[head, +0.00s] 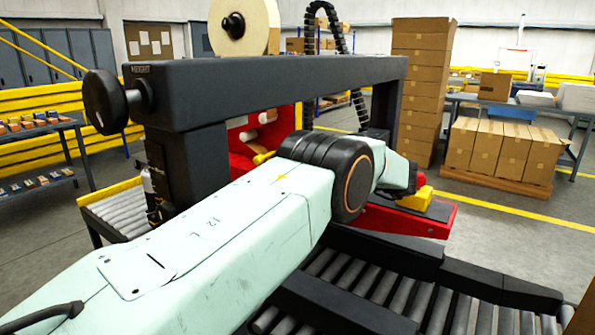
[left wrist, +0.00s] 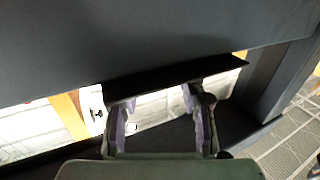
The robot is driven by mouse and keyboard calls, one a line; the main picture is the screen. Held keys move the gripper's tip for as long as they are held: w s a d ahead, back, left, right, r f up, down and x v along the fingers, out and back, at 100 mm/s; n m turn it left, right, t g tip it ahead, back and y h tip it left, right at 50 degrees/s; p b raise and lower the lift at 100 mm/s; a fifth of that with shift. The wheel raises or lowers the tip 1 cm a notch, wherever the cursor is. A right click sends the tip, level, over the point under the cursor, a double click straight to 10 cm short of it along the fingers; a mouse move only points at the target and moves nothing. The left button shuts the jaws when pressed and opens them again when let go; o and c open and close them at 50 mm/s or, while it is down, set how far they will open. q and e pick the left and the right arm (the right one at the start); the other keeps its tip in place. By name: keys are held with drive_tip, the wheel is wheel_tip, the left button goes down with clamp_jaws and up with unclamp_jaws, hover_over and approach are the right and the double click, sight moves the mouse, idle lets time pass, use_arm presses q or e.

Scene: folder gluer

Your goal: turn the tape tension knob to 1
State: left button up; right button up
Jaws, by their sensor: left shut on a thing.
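In the left wrist view, the two fingers of my left gripper (left wrist: 155,98) stand apart and reach up to a flat dark part (left wrist: 185,80) below a wide dark beam. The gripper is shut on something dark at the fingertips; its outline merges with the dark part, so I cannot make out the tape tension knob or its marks. In the head view, my pale left arm covers the middle of the machine and hides the gripper. A black round handwheel (head: 104,102) sits at the left end of the machine's crossbeam (head: 270,88), by a HEIGHT label. My right gripper is not in view.
A tape roll (head: 245,25) stands above the crossbeam. Red machine parts (head: 405,219) lie close around my arm. A roller conveyor (head: 375,285) runs along the front right. Stacked cartons (head: 422,85) and a loaded pallet (head: 505,150) stand behind, with open floor between.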

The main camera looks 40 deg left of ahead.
use_arm(q)
drive_tip(key=o, duration=1.1)
